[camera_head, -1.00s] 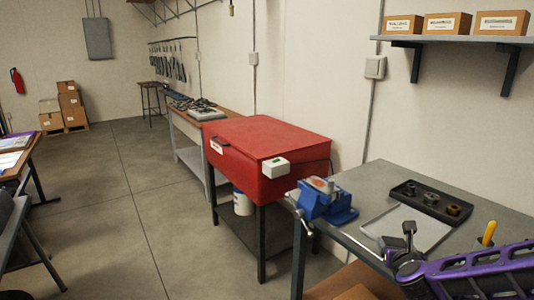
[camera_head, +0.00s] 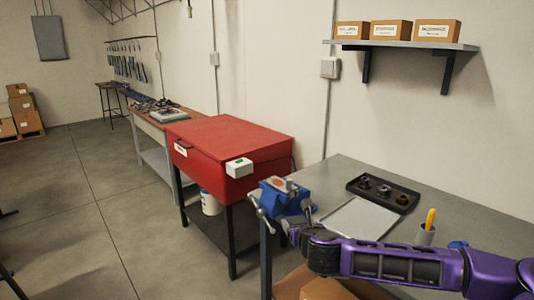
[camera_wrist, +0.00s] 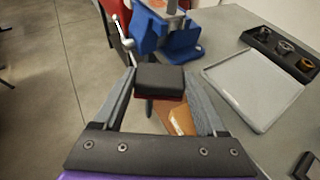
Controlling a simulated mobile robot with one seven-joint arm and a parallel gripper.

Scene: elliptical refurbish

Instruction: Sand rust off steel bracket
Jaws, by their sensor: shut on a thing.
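A blue vise (camera_head: 284,200) is mounted at the left corner of the grey workbench (camera_head: 455,215). It also shows at the top of the wrist view (camera_wrist: 180,40). A small reddish-brown piece (camera_head: 276,182), seemingly the rusty steel bracket, sits at the top of the vise; its shape is too small to tell. My gripper (camera_wrist: 160,88) is shut on a black block with a reddish underside (camera_wrist: 160,76), seemingly the sanding block. In the wrist view the block appears just below the vise, in front of the bench edge; I cannot tell the exact gap.
A grey flat tray (camera_head: 358,219) lies right of the vise. Behind it a black tray (camera_head: 383,192) holds several round parts. A cup with a yellow-handled tool (camera_head: 426,235) stands near my arm. A red cabinet (camera_head: 225,150) stands left of the bench. A cardboard box (camera_wrist: 181,121) sits below.

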